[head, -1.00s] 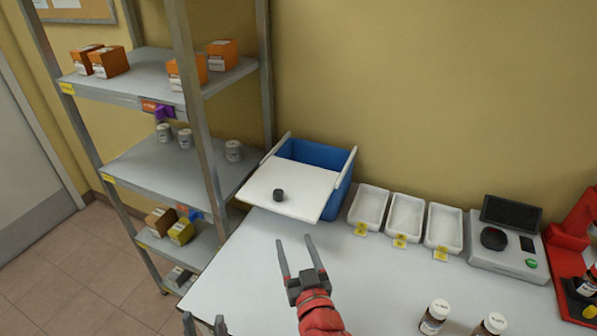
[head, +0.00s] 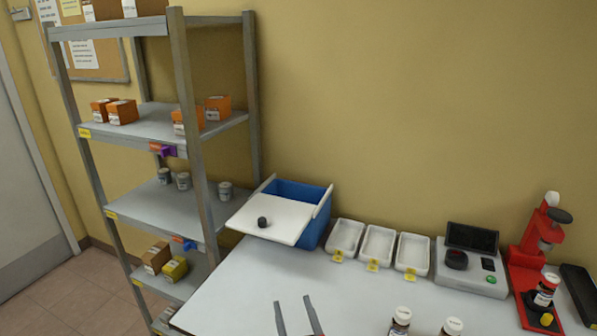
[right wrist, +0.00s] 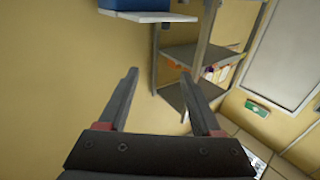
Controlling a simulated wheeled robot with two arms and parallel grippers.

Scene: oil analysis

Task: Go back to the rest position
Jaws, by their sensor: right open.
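My right gripper (head: 297,316) shows at the bottom edge of the head view, with only its two fingers in frame. The fingers stand apart with nothing between them, over the front of the white table (head: 240,283). In the right wrist view the same gripper (right wrist: 165,82) is open and empty, with wall and shelving beyond it. My left gripper is not in the head view now.
A blue bin (head: 313,232) with a white lid (head: 268,220) bearing a black knob stands at the table's back left. White trays (head: 377,247), a grey device (head: 470,272) and a red stand (head: 522,262) line the back. Brown bottles (head: 400,322) stand at front. Grey shelving (head: 190,130) is left.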

